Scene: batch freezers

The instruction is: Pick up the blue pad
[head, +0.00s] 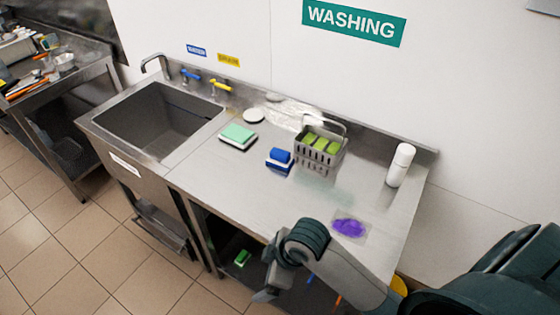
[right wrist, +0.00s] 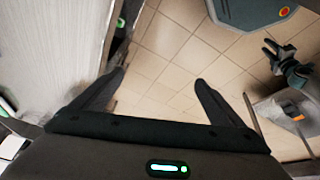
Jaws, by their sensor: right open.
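The blue pad (head: 280,157) lies on the steel counter in the head view, left of the grey wire basket. It is a blue block with a pale lower layer. My right gripper (head: 268,288) hangs low at the counter's front edge, well in front of the pad and apart from it. In the right wrist view my right gripper (right wrist: 160,78) is open and empty, with floor tiles between its fingers. The blue pad is not seen there. A dark gripper at the right of that view looks like my left gripper (right wrist: 285,62); its opening is too small to judge.
A green pad (head: 238,135) and a white disc (head: 254,115) lie left of the pad. The basket (head: 318,150) holds green items. A white bottle (head: 400,165) and a purple cloth (head: 348,228) are to the right. The sink (head: 160,120) is at left.

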